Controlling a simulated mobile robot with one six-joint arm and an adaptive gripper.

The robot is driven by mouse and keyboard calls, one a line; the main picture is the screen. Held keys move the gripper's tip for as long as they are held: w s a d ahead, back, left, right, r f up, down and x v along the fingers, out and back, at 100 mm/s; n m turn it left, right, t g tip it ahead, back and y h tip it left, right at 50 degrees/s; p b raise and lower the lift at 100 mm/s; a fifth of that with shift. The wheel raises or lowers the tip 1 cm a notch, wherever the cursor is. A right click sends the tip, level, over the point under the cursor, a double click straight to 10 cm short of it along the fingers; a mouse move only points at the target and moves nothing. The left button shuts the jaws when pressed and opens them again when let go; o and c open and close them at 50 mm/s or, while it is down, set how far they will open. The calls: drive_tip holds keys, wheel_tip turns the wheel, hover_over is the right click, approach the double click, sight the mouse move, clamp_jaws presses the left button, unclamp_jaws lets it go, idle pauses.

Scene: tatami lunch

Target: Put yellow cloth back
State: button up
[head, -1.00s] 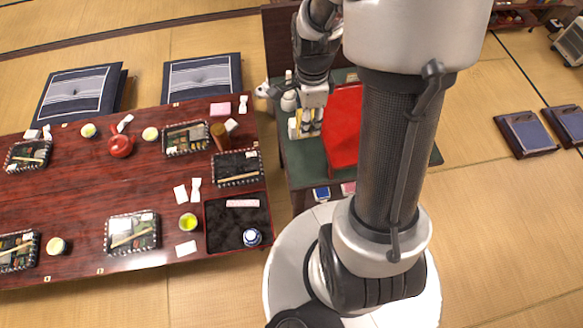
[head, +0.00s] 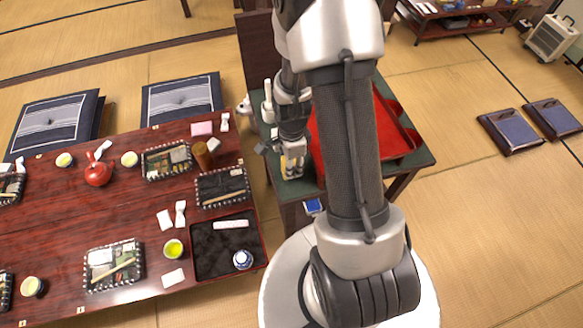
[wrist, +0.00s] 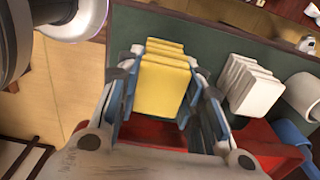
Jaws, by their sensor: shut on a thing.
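The yellow cloth (wrist: 165,85) shows in the wrist view as a folded block with several layered edges. My gripper (wrist: 166,68) has one blue-padded finger on each side of it and is shut on it. In the head view my gripper (head: 292,155) points down at the near left part of the green side table (head: 420,157), with a bit of the yellow cloth (head: 291,170) at its tips. I cannot tell whether the cloth touches the table.
In the wrist view, folded white cloths (wrist: 250,85) stand right of the gripper, near a white roll (wrist: 302,93) and a blue item (wrist: 293,140). A large red tray (head: 398,140) takes up the side table's right. The lacquered low table (head: 60,225) with lunch boxes lies left.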

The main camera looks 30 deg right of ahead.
drive_tip(key=shift+f, duration=1.2)
drive_tip(key=shift+f+b, duration=0.2)
drive_tip(key=shift+b, duration=0.2)
drive_tip(key=o, duration=0.9)
drive_tip(key=shift+o, duration=0.2)
drive_tip(key=shift+r, duration=0.1)
